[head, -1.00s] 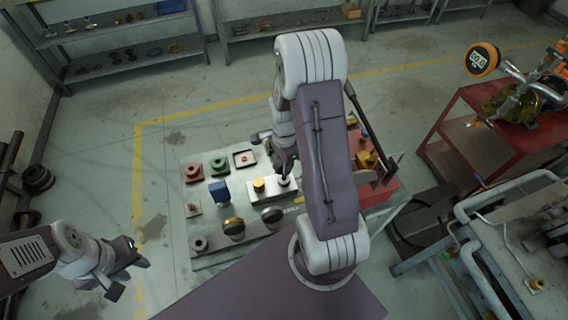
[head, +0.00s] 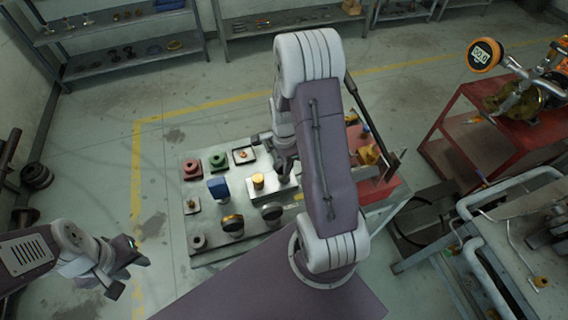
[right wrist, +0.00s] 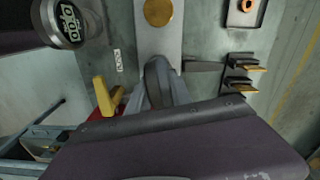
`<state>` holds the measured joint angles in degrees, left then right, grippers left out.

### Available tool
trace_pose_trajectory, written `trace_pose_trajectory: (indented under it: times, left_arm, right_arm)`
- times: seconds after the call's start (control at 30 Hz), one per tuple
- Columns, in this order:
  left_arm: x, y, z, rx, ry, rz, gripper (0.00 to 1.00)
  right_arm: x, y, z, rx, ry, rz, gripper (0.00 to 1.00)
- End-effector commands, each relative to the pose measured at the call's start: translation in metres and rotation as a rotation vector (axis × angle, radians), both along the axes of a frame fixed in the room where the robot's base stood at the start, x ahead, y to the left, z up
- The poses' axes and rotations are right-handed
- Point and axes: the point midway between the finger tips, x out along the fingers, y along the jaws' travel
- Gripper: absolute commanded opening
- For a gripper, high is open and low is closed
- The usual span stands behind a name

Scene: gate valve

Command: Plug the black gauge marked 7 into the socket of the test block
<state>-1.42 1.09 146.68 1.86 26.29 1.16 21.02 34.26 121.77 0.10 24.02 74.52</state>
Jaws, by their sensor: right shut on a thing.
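The test block (head: 268,190) is a silver bar on the table, with a brass cap (head: 258,181) on its left part; the cap also shows in the right wrist view (right wrist: 158,12). My right gripper (head: 284,172) is over the block's right end. In the right wrist view it is shut on a dark, rounded thing (right wrist: 157,80), seen edge-on, which looks like the black gauge. Its marking and lower end are hidden, so I cannot tell whether it sits in the socket. My left gripper (head: 128,268) is empty and open, off the table's left side.
Two dark gauges stand in front of the block, one at the left (head: 232,225) and one nearer (head: 272,212). A blue block (head: 218,190), red and green fittings and a square plate (head: 243,156) surround it. A red box with yellow fittings (head: 367,154) is at the right.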

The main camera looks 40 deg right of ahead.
Motion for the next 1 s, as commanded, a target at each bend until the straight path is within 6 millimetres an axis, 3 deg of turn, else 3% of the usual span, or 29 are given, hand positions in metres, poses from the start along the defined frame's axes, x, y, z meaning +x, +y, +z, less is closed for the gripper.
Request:
trace_pose_trajectory:
  times: [0.3,0.33,0.4,0.43,0.77,1.0]
  left_arm:
    - [0.000,0.000,-0.006,0.000,0.000,0.000,0.36]
    - [0.000,0.000,-0.006,0.000,0.000,0.000,0.36]
    - [0.000,0.000,-0.005,0.000,0.000,0.000,0.36]
    - [0.000,0.000,-0.005,0.000,0.000,0.000,0.36]
    - [0.000,0.000,-0.005,0.000,0.000,0.000,0.36]
    - [0.000,0.000,-0.003,0.000,0.000,0.000,0.36]
  right_arm:
    - [0.000,0.000,-0.009,0.000,-0.001,0.000,0.00]
    - [0.000,0.000,-0.009,0.000,-0.001,0.000,0.28]
    - [0.000,0.000,-0.008,0.000,-0.001,0.000,0.47]
    - [0.000,0.000,-0.008,0.000,-0.001,0.000,0.51]
    - [0.000,0.000,-0.005,0.000,-0.001,0.000,0.51]
    - [0.002,-0.001,0.045,-0.003,-0.008,0.000,0.51]
